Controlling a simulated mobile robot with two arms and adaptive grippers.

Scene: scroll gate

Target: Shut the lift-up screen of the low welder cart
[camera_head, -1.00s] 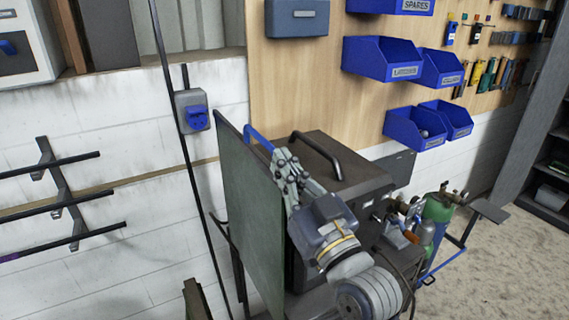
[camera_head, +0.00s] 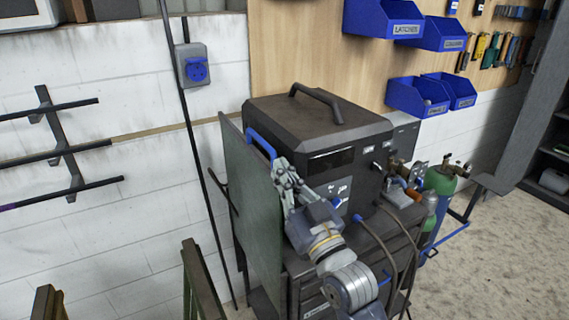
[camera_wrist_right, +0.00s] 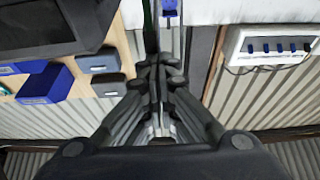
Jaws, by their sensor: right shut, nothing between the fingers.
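The screen is a dark green flat panel (camera_head: 252,205) standing upright along the left side of the dark welder cart (camera_head: 320,125). Its top edge is a little below the cart's top. A blue bar handle (camera_head: 262,143) is fixed near the panel's upper right edge. My right gripper (camera_head: 281,168) is shut and empty, with its tips at the lower end of this handle. I cannot tell whether they touch. In the right wrist view the shut fingers (camera_wrist_right: 157,82) point toward a thin dark upright edge. My left gripper does not show.
Gas cylinders (camera_head: 443,182) and hoses stand at the cart's right. A wall rack (camera_head: 62,150) and a blue socket (camera_head: 194,67) are at the left. Blue bins (camera_head: 415,98) hang on the wooden board. Brownish posts (camera_head: 200,280) stand at lower left.

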